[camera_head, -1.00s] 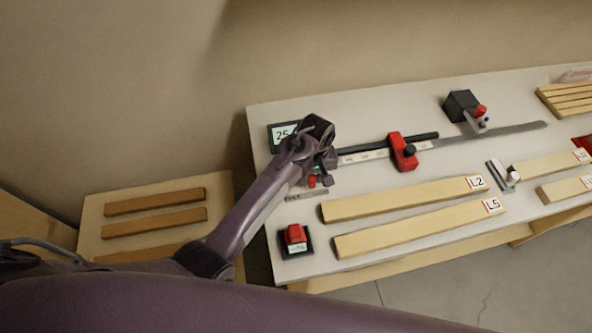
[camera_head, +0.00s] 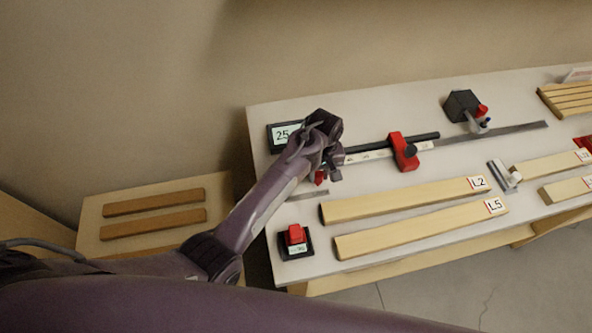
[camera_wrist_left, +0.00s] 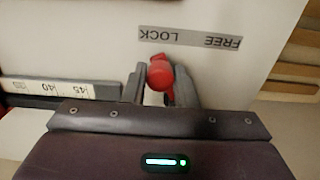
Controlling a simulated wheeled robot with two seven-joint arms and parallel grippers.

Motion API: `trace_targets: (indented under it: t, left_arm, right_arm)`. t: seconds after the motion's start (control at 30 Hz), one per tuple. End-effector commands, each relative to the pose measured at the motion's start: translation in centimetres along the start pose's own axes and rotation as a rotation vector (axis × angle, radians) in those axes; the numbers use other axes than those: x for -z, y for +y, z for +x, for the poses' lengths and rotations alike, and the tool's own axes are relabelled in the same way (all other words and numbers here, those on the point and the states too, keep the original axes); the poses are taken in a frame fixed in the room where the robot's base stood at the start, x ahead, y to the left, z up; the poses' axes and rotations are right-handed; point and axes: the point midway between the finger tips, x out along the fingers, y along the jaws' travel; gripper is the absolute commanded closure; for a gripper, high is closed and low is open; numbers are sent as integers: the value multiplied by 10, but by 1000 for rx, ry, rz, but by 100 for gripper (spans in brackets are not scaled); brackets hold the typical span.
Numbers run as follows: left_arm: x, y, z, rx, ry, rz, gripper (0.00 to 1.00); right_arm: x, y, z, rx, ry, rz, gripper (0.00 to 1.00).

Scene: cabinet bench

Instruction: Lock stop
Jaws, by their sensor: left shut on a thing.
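A red lever knob (camera_wrist_left: 160,74) sits between the two fingers of my left gripper (camera_wrist_left: 165,88) in the left wrist view, and the gripper is shut on it. Beside it lies a grey label (camera_wrist_left: 190,38) reading FREE and LOCK, upside down in that view; the knob is level with the word LOCK. In the head view my left gripper (camera_head: 328,174) is at the left end of the measuring rail (camera_head: 368,155), with the red knob (camera_head: 320,178) partly showing. My right gripper is not in view.
A small display (camera_head: 284,136) stands behind my gripper. A red button box (camera_head: 295,240) is at the front left. Boards L2 (camera_head: 400,200) and L5 (camera_head: 420,230) lie in front of the rail. A black box (camera_head: 462,105) stands at the back.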

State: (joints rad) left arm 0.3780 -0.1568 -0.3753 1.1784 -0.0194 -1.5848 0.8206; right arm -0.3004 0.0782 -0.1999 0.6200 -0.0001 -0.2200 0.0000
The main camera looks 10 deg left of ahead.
Motion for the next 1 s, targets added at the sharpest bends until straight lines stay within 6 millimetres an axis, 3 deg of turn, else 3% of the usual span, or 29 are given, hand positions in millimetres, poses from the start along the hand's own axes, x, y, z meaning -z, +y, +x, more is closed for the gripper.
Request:
trace_targets:
  t: [0.8, 1.0]
  left_arm:
    - [4, 6, 0, 1, -1, 1, 81]
    - [4, 6, 0, 1, -1, 0, 51]
  right_arm:
    - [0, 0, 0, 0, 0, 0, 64]
    - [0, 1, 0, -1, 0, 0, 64]
